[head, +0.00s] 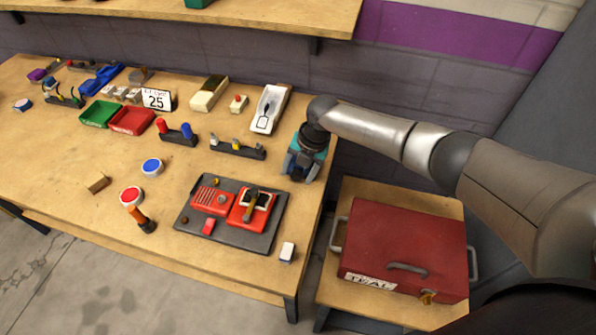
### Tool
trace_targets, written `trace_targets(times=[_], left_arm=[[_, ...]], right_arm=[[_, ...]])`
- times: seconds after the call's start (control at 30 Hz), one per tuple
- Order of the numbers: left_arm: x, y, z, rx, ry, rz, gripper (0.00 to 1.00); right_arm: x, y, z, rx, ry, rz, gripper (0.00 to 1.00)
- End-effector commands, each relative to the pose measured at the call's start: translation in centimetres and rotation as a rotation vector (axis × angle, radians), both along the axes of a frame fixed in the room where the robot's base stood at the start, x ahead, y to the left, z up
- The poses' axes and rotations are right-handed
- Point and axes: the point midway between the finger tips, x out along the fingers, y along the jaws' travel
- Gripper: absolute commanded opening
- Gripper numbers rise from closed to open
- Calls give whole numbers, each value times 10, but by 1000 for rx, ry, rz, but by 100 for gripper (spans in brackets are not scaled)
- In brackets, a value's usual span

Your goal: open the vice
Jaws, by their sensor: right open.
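A blue object (101,79) at the back left of the bench looks like the vice. It is small here, and I cannot tell how far its jaws stand apart. My right gripper (299,175) is at the right end of the bench, pointing down, open and empty. It is far to the right of the blue object and does not touch it. My left gripper is not in view.
A dark board (260,241) with red parts lies left of and below my right gripper. Green (101,113) and red trays (133,121), a screwdriver (146,225) and round tins stand on the bench. A red toolbox (405,245) sits on a lower table at right.

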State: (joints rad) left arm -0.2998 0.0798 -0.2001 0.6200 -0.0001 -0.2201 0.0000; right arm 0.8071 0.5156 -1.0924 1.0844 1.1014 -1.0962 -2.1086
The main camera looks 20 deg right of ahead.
Motion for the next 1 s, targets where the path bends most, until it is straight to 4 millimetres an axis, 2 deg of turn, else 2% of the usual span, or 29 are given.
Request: trace_targets(times=[0.1,0.7,1.0], left_arm=[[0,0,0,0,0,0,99],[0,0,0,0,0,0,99],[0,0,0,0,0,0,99]], right_arm=[[0,0,0,0,0,0,68],[0,0,1,0,0,-1,0],[0,0,1,-3,2,-1,0]])
